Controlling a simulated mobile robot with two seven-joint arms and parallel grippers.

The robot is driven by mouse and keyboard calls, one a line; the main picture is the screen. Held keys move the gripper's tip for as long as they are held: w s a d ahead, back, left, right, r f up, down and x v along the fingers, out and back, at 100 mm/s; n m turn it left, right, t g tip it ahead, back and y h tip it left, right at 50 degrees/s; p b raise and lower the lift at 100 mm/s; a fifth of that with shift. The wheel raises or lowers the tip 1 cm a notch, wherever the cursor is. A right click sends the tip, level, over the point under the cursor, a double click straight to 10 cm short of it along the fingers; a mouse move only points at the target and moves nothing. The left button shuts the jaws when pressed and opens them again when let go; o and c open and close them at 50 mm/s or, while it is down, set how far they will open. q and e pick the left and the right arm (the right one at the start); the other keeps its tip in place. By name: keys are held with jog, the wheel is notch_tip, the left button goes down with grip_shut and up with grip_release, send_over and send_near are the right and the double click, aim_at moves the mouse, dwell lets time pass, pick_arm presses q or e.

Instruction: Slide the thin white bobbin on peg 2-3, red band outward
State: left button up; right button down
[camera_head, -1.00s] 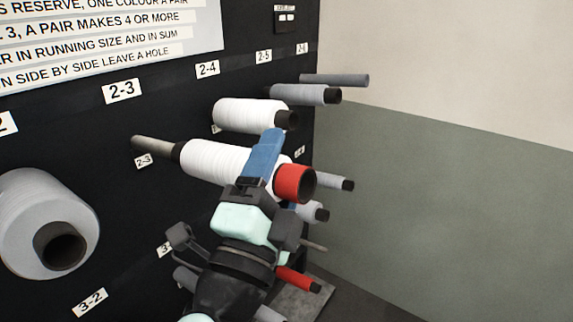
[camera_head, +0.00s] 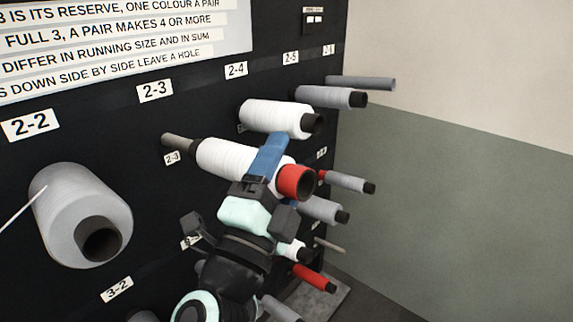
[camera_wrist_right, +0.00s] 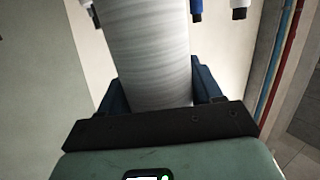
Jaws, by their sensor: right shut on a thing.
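The thin white bobbin (camera_head: 225,159) has a red band (camera_head: 295,182) at its outer end, facing away from the panel. Its dark inner tube end points at the panel. Peg 2-3 (camera_head: 176,141), a grey rod, shows between the panel and that tube end. They meet in line, and the overlap inside the tube is hidden. My right gripper (camera_head: 266,160) is shut around the bobbin near the red band, with a blue finger across it. In the right wrist view the white bobbin (camera_wrist_right: 150,50) lies between the blue fingers (camera_wrist_right: 160,90). My left gripper is not in view.
A fat grey-white bobbin (camera_head: 75,215) sits at 2-2 on the left. A white bobbin (camera_head: 275,118) is just above and behind the held one. Grey bobbins (camera_head: 325,96) and a red one (camera_head: 314,278) sit nearby. Right of the panel is open room before the wall.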

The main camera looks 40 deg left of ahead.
aim_at(235, 153)
jog(key=shift+w+a+f+p, duration=0.15)
jog(key=shift+a+p, duration=0.55)
jog(key=shift+a, duration=0.55)
jog(key=shift+w+a+f+p, duration=0.15)
jog(key=shift+a+p, duration=0.55)
jog(key=shift+a, duration=0.5)
jog(key=shift+s, duration=0.1)
jog(key=shift+w+a+f+p, duration=0.1)
jog(key=shift+a+f+p, duration=0.1)
jog(key=shift+a+p, duration=0.9)
jog(key=shift+w+a+f+p, duration=0.15)
jog(key=shift+a+p, duration=0.55)
jog(key=shift+a, duration=0.8)
